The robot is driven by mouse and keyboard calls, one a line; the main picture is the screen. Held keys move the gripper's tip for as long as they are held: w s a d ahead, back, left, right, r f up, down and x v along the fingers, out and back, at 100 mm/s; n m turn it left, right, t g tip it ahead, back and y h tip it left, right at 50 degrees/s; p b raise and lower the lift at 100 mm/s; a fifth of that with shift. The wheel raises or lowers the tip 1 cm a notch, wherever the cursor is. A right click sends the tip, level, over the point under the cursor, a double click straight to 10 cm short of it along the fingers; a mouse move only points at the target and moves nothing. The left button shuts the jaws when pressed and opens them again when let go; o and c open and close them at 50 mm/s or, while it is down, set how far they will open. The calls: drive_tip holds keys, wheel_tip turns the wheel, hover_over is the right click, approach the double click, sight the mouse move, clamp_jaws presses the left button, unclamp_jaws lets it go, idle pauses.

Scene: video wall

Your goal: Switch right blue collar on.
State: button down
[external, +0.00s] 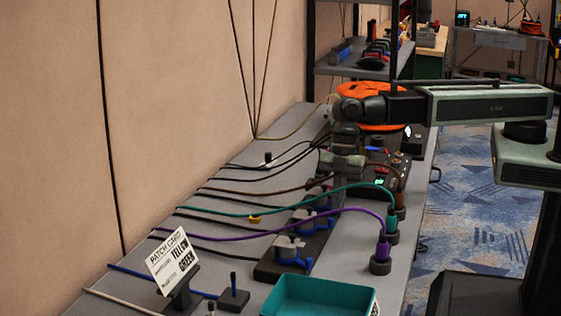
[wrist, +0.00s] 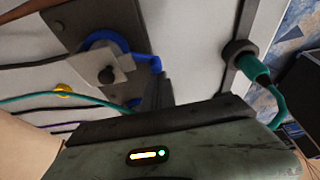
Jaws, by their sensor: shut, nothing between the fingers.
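A dark strip (external: 270,270) on the bench carries blue collars with lever tabs under grey square plates. One blue collar (external: 291,257) is at the near end, and another blue collar (external: 312,222) is farther along. In the wrist view one blue collar (wrist: 106,37) curves around a pale square plate (wrist: 97,77) with a black knob. Its blue tab points toward my gripper (wrist: 160,82), whose fingers are shut and empty right beside the tab; I cannot tell if they touch. In the external view my gripper (external: 327,178) is low over the strip's far end, its fingertips partly hidden.
A teal plug (external: 392,225) and a purple plug (external: 382,248) stand in sockets to the right, with cables arching across the bench. A patch card (external: 172,262) reading yellow and green and a teal tray (external: 318,296) are nearer. An orange ring (external: 373,107) is behind my arm.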

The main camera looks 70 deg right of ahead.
drive_tip(key=shift+s+d+r, duration=0.1)
drive_tip(key=shift+d, duration=0.05)
drive_tip(key=d+n, duration=0.1)
drive_tip(key=n, duration=0.1)
drive_tip(key=s+d+n+g, duration=0.1)
drive_tip(key=shift+n, duration=0.4)
drive_tip(key=d+n, duration=0.1)
drive_tip(key=n, duration=0.1)
drive_tip(key=d+n+g+h, duration=0.1)
drive_tip(key=n, duration=0.1)
drive_tip(key=shift+s+d, duration=0.1)
drive_tip(key=shift+d, duration=0.55)
drive_tip(key=shift+s, duration=0.1)
drive_tip(key=shift+s+d, duration=0.4)
drive_tip(key=shift+d, duration=0.2)
drive_tip(key=shift+r, duration=0.1)
